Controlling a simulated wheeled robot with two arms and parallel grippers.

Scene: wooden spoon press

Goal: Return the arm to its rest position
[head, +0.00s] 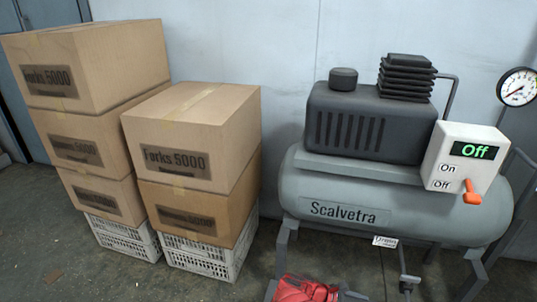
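Neither of my grippers shows in the head view, and neither arm can be made out. A grey compressor with a tank (340,190) marked "Scalvetra" stands at the right. On its right side is a white control box (462,135). The box's display (474,150) reads "Off" in green. An orange lever (472,195) sits at the box's lower edge, beside the "Off" label.
Cardboard boxes marked "Forks 5000" stand in a taller stack (105,65) and a shorter stack (190,130), on white crates (205,262). A pressure gauge (518,87) is at the right edge. A red object (303,290) lies low in front of the compressor, partly cut off. Some floor (60,250) at lower left is clear.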

